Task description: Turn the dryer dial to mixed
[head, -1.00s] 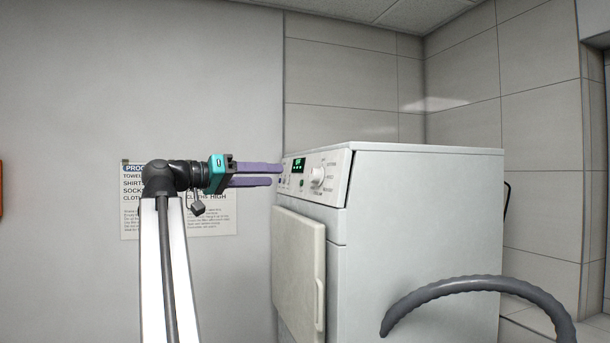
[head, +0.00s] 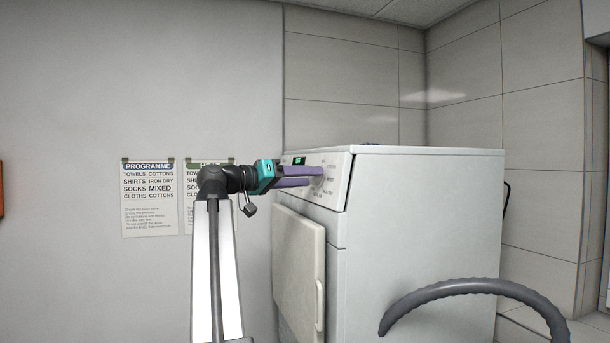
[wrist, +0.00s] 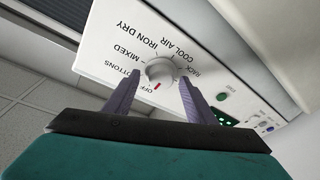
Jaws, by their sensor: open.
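The dryer (head: 420,220) stands in front of the back wall, its control panel facing left in the head view. In the wrist view the panel appears rotated. The round dial (wrist: 160,71) is pale grey, and its red mark points toward the OFF label (wrist: 146,93). The MIXED label (wrist: 126,55) is on the dial's left in that view. My gripper (wrist: 162,76) is open, with one purple finger on each side of the dial. Whether the fingers touch it I cannot tell. In the head view my gripper (head: 322,176) reaches the panel and mostly hides the dial.
A PROGRAMME sign (head: 149,198) on the wall pairs socks with mixed. A second sign (head: 195,172) is partly hidden by my arm. A grey hose (head: 470,287) curves in front of the dryer's side.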

